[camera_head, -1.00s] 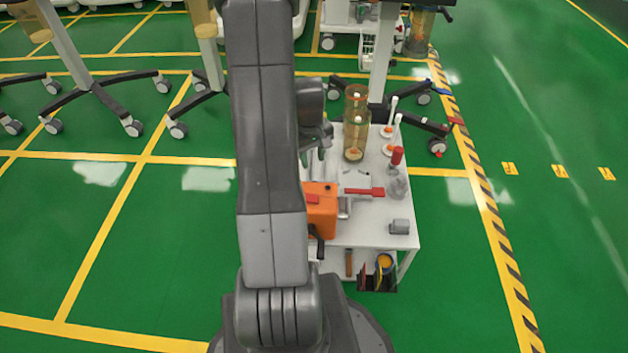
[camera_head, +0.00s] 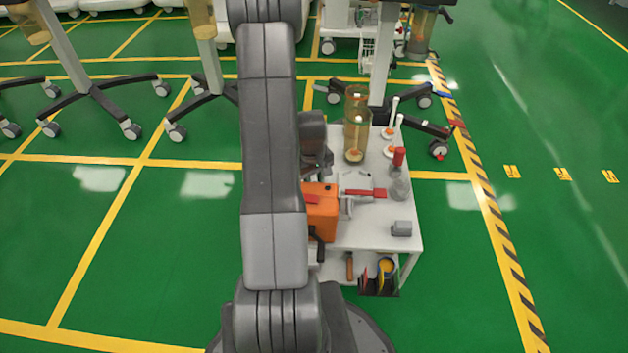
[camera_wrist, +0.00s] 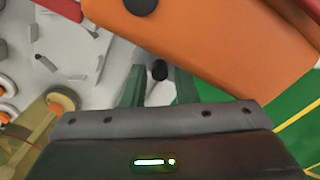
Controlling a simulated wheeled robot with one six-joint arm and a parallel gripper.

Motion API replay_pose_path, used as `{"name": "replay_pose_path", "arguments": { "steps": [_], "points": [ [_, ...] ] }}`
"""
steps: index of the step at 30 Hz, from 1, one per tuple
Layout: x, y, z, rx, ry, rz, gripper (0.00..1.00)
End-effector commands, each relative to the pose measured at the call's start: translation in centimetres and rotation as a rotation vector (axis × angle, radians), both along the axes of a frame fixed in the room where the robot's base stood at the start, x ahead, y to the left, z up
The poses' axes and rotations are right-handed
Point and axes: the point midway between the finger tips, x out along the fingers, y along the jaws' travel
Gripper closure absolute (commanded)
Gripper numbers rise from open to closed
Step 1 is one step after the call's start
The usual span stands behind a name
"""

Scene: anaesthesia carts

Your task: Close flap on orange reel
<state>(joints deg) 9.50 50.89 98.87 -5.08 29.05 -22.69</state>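The orange reel (camera_head: 323,222) sits at the left edge of the white cart, partly hidden behind my arm. Its orange body (camera_wrist: 225,45) fills the upper right of the wrist view, with a black round knob on it. A small red piece (camera_head: 313,199) lies on its top; I cannot tell whether this is the flap. My gripper (camera_wrist: 158,88) is close beside the orange body, its two green-grey fingers apart. A small black rounded part (camera_wrist: 160,70) shows between the fingertips, with gaps on both sides. In the head view my arm hides most of the gripper.
Stand legs with casters (camera_head: 424,128) are behind the cart. Green floor is open to the left.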

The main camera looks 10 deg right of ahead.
Motion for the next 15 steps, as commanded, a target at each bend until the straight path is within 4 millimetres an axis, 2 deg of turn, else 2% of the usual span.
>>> {"name": "replay_pose_path", "arguments": {
  "steps": [1,3,4,15],
  "points": [
    [0.0,0.0,0.01,0.0,0.0,0.0,0.84],
    [0.0,0.0,0.01,0.0,0.0,0.0,0.98],
    [0.0,0.0,0.01,0.0,0.0,0.0,1.0],
    [0.25,-0.05,0.07,0.013,0.045,0.0,1.0]
  ]
}}
